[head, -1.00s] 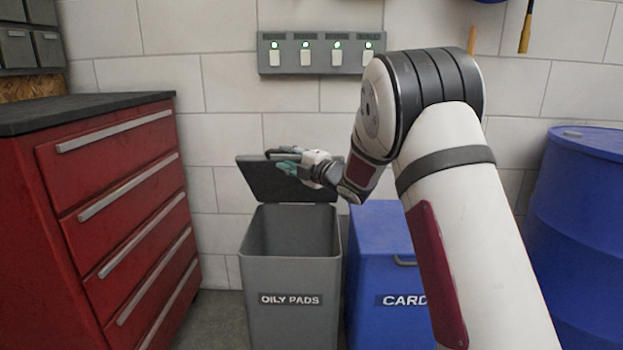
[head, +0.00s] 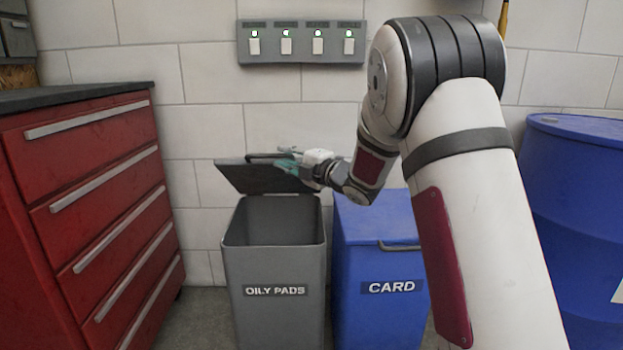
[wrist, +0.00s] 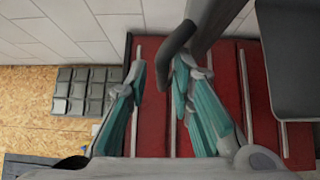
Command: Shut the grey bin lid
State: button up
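The grey bin (head: 275,313), labelled OILY PADS, stands by the wall with its opening uncovered. Its dark grey lid (head: 245,180) is raised at the back and tilted; it also shows in the wrist view (wrist: 295,60). A dark bar handle (head: 262,156) runs along the lid's upper edge. My gripper (head: 288,160) is at the right part of that edge. In the wrist view my gripper's teal fingers (wrist: 160,72) are apart, with the end of the dark handle (wrist: 178,40) between or just beyond their tips. I cannot tell whether they touch it.
A blue CARD bin (head: 375,270) with a handle stands close on the right. A red drawer cabinet (head: 95,220) is on the left, with a small gap to the grey bin. A blue drum (head: 575,220) stands far right. A switch panel (head: 300,42) with green lights is on the wall.

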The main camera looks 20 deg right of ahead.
jog(key=s+d+f, duration=0.3)
jog(key=s+d, duration=0.1)
jog(key=s, duration=0.3)
dwell(0.8)
jog(key=shift+d, duration=0.1)
dwell(0.5)
jog(key=s+d+r+m+g+h, duration=0.2)
jog(key=s+m+h, duration=0.3)
jog(key=s+m, duration=0.15)
jog(key=s+d+r+m+g+h, duration=0.1)
jog(key=s+d+m+g+h, duration=0.15)
jog(key=s+m+h, duration=0.35)
jog(key=s+a+f+m+g+y+p, duration=0.15)
jog(key=s+a+m+g, duration=0.25)
jog(key=s, duration=0.9)
jog(key=s+a+f+m+g+y, duration=0.1)
jog(key=s+a+f+m+g, duration=0.2)
jog(key=s, duration=1)
jog(key=s+a+f+m+g+y+p, duration=0.1)
jog(key=s+a+m+g, duration=0.35)
jog(key=s, duration=0.95)
notch_tip(320, 180, up, 39)
jog(key=d+t+p, duration=0.1)
jog(key=t+p, duration=0.2)
jog(key=p, duration=3.4)
jog(key=shift+w+r+n+t, duration=0.2)
jog(key=shift+w+n+t, duration=0.05)
jog(key=shift+n+t, duration=0.15)
